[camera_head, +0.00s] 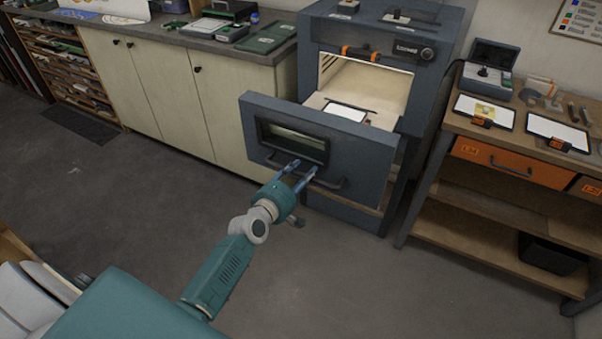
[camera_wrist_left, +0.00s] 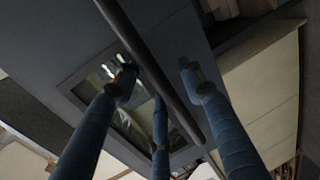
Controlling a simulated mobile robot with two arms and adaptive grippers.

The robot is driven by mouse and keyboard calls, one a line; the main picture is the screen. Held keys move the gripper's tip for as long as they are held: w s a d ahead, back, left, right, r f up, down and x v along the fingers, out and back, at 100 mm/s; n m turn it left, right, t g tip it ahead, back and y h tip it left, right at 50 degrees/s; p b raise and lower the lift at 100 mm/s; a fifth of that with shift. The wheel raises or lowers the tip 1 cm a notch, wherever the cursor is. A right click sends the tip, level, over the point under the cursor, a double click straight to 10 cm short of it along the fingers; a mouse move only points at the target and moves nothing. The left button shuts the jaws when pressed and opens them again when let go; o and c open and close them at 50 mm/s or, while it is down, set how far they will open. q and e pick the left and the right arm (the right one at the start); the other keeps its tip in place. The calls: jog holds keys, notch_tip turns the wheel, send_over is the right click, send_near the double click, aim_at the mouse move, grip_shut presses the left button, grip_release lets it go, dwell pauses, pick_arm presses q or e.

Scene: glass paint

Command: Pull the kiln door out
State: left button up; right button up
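The kiln (camera_head: 372,47) is a dark blue-grey cabinet at the top centre of the head view. Its door (camera_head: 255,122) has a dark window and stands out in front of the lit opening like a drawer, with a pale shelf behind it. A dark bar handle (camera_head: 332,184) crosses the door's front. My left gripper (camera_head: 301,170) is at this handle. In the left wrist view the handle (camera_wrist_left: 150,65) runs diagonally between my spread blue fingers (camera_wrist_left: 158,78). The fingers look open around it; contact is not clear. My right gripper is out of view.
A white panel (camera_head: 345,112) lies on the shelf behind the door. A wooden workbench (camera_head: 470,135) with orange drawers stands to the right, and pale cabinets (camera_head: 232,105) stand to the left. The grey floor (camera_head: 330,275) in front of the kiln is clear.

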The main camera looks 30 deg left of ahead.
pick_arm(q)
jog(key=shift+s+a+r, duration=0.1)
jog(key=v, duration=1.1)
jog(key=shift+s, duration=0.4)
jog(key=s+d+f+m+g, duration=0.25)
jog(key=s+f, duration=0.25)
jog(key=f, duration=0.6)
jog(key=s+d+f+m+g, duration=0.1)
jog(key=s+f+m+g, duration=0.3)
jog(key=f, duration=0.7)
jog(key=s+d+f+m+g, duration=0.15)
jog(key=s+f, duration=0.35)
jog(key=f, duration=0.6)
jog(key=s+f+m+g, duration=0.2)
jog(key=s+f+m, duration=0.2)
jog(key=s, duration=0.6)
jog(key=s+d+f+m+g+b, duration=0.1)
jog(key=s+f+m, duration=0.3)
jog(key=s+f, duration=0.4)
jog(key=s+d+f+m+g, duration=0.1)
jog(key=s+f+m+g, duration=0.2)
jog(key=s, duration=1.1)
notch_tip(320, 180, down, 3)
jog(key=shift+f+m+g+y+b, duration=0.2)
jog(key=shift+m+g+y+b, duration=0.15)
jog(key=shift+m, duration=0.25)
